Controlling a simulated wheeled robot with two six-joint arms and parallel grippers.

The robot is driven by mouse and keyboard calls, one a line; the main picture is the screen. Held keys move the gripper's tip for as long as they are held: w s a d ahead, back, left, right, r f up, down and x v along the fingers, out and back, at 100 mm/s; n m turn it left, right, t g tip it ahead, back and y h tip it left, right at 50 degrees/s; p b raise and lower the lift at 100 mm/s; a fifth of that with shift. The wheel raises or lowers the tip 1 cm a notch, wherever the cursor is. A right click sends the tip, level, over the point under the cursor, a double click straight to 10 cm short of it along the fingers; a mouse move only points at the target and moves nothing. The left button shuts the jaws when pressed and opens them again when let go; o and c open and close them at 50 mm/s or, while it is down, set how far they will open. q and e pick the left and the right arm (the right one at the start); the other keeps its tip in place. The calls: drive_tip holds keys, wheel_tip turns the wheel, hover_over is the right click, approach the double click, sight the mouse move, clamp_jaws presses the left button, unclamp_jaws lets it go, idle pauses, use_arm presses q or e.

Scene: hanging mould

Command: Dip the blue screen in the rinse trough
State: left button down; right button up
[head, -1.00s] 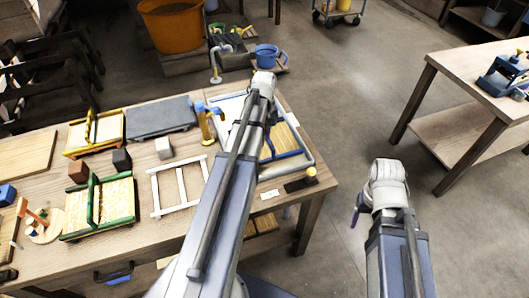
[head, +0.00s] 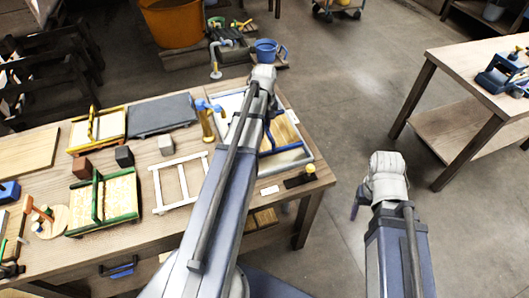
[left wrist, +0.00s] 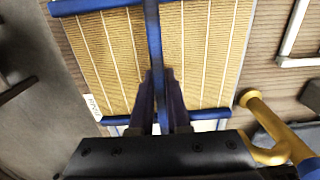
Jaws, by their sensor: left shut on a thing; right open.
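The blue screen (head: 287,130) has a blue frame and a ribbed tan face, and shows partly behind my left arm in the head view. In the left wrist view the screen (left wrist: 110,50) fills the upper middle, and my left gripper (left wrist: 158,85) is shut on its blue centre bar. The screen is over or in the pale-rimmed rinse trough (head: 292,164); I cannot tell its height. My left fingers are hidden in the head view. My right gripper (head: 356,208), mostly hidden by its wrist, is over the floor right of the table, away from the screen.
A yellow post with a blue tap (head: 207,122) stands at the trough's left. A white frame (head: 181,184), a green-framed screen (head: 103,202), a yellow-framed screen (head: 98,129) and a grey slab (head: 161,115) share the table. Open floor lies between this table and another table (head: 470,90).

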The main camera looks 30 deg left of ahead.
use_arm(q)
drive_tip(key=shift+r, duration=0.1)
wheel_tip(320, 180, up, 4)
drive_tip(key=p, duration=0.4)
idle(0.7)
